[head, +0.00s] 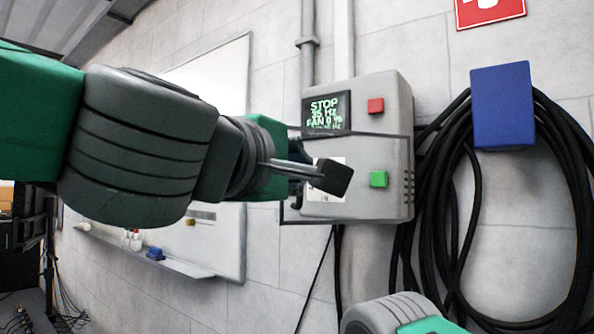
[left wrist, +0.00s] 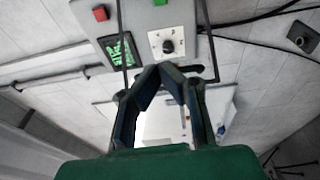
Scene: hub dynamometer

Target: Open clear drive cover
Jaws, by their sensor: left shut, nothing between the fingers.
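The grey drive box (head: 390,95) hangs on the wall with a lit green display (head: 327,113), a red button (head: 375,105) and a green button (head: 378,179). The clear drive cover (head: 365,134) shows as a thin dark frame across the box's lower part, reaching past its left side. In the left wrist view the cover's dark bars (left wrist: 207,40) run either side of a knob (left wrist: 168,46) on a white plate. My left gripper (head: 336,178) is shut and empty in front of the cover; I cannot tell whether it touches. It also shows in the left wrist view (left wrist: 160,72).
Black cable coils hang from a blue holder (head: 503,105) right of the box. A whiteboard (head: 232,180) with a tray (head: 150,250) is on the wall to the left. Part of my right arm shows at the bottom edge.

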